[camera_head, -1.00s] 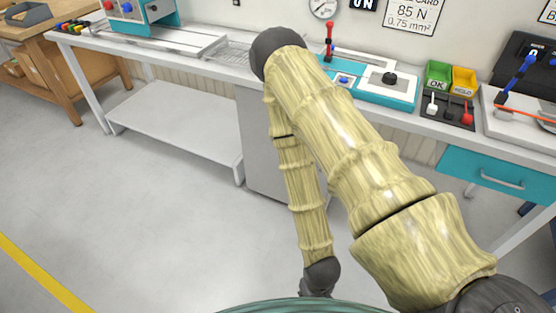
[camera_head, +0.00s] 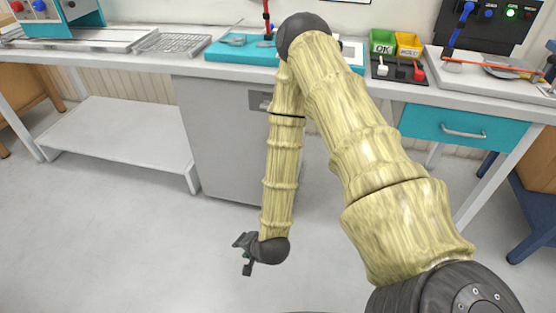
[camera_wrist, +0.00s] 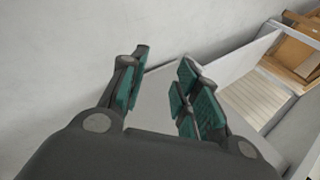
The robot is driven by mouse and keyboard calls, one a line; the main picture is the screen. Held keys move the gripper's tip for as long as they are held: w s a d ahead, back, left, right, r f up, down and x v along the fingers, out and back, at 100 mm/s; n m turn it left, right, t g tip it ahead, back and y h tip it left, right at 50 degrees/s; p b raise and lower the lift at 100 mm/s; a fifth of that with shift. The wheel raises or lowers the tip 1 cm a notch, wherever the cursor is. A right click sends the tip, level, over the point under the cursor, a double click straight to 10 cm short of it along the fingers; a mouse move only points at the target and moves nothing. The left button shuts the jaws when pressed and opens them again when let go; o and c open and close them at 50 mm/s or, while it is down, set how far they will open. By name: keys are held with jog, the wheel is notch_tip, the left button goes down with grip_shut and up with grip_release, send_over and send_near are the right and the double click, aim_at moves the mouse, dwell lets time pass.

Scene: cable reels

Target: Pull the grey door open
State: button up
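The grey door (camera_head: 222,140) is the front of a cabinet under the workbench, left of my arm in the head view. It looks shut. A dark recessed handle (camera_head: 258,101) sits near its top right, partly hidden behind my forearm. My gripper (camera_head: 243,256) hangs low over the floor, in front of and below the door, apart from it and pointing left in the picture. In the wrist view my gripper (camera_wrist: 160,88) has its teal-padded fingers spread with nothing held between them. A plain grey surface shows behind the fingers; I cannot tell whether it is the door.
The workbench (camera_head: 185,66) runs across the back. A white lower shelf (camera_head: 115,140) stands left of the cabinet. A teal drawer (camera_head: 465,128) with a handle is on the right, and a blue stool (camera_head: 535,215) is at the far right. The floor (camera_head: 110,240) in front is clear.

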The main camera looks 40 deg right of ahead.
jog(key=w+d+m+t+h+b, duration=0.5)
jog(key=w+d+m+b, duration=0.4)
jog(key=w+m+b, duration=0.5)
jog(key=w+d+r+m+t+h+b, duration=0.1)
jog(key=w+d+m+h+b, duration=0.15)
jog(key=d+m, duration=0.3)
jog(key=w+d+r+m+h+b, duration=0.1)
jog(key=d+r+m+h+b, duration=0.15)
jog(key=d+m, duration=0.3)
jog(key=w+d+r+m+t+h+b, duration=0.1)
jog(key=d+m+h+b, duration=0.1)
jog(key=d+m+b, duration=0.35)
jog(key=shift+n, duration=0.65)
jog(key=x, duration=0.5)
jog(key=b+x, duration=0.1)
jog(key=x, duration=0.5)
jog(key=shift+d+f, duration=0.1)
jog(key=shift+d, duration=0.35)
jog(key=shift+c, duration=0.4)
grip_shut()
